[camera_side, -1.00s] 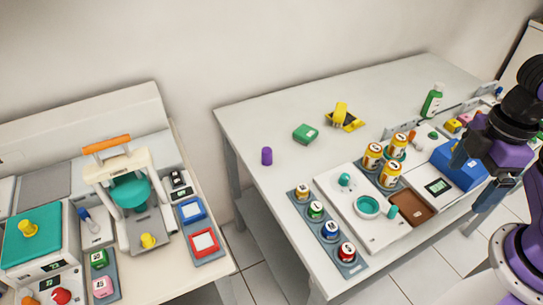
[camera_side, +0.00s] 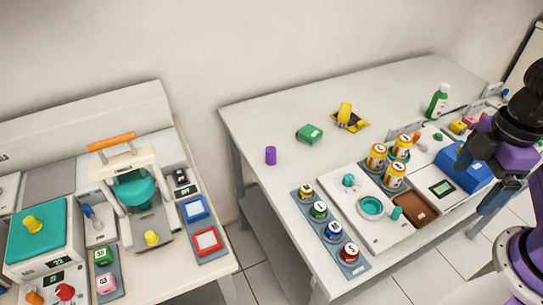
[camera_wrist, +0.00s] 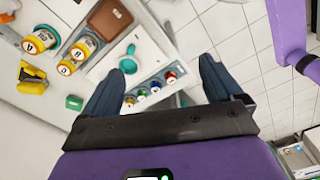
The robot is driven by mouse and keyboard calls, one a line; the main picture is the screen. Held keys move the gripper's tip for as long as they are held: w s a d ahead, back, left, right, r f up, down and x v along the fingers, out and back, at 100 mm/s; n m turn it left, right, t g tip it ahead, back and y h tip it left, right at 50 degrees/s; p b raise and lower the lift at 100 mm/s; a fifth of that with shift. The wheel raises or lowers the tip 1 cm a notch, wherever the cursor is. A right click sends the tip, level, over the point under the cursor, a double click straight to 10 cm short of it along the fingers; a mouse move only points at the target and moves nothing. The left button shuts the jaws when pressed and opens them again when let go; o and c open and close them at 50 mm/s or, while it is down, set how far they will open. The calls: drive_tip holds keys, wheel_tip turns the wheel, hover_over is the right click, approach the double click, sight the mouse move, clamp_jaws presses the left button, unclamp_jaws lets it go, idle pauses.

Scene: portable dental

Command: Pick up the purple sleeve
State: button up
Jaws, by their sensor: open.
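The purple sleeve (camera_side: 270,155) is a small upright cylinder on the white table, near its left edge in the side view. I cannot make it out in the wrist view. My gripper (camera_side: 490,180) is at the right of the side view, above the table's right part, far from the sleeve. In the wrist view, my gripper (camera_wrist: 158,85) has its two dark fingers wide apart with nothing between them.
A green box (camera_side: 309,133) and a yellow item (camera_side: 345,116) lie beyond the sleeve. The table around the sleeve is clear.

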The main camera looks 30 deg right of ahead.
drive_tip(key=c, duration=0.6)
drive_tip(key=shift+o, duration=0.2)
drive_tip(key=w+a+f+n+t+h, duration=0.3)
drive_tip(key=w+a+n, duration=0.15)
drive_tip(key=w, duration=0.55)
drive_tip(key=w+a+f+n+t+h, duration=0.25)
drive_tip(key=w+a+n, duration=0.2)
drive_tip(key=w, duration=0.45)
drive_tip(key=n+t, duration=0.7)
drive_tip(key=n, duration=0.3)
approach(270, 151)
drive_tip(key=shift+y, duration=0.25)
drive_tip(key=s, duration=0.4)
drive_tip(key=shift+s+a+r, duration=0.25)
drive_tip(key=shift+a+r, duration=0.05)
drive_tip(key=shift+w+f, duration=0.2)
drive_tip(key=shift+w, duration=0.1)
drive_tip(key=x, duration=1.6)
drive_tip(key=shift+w, duration=0.4)
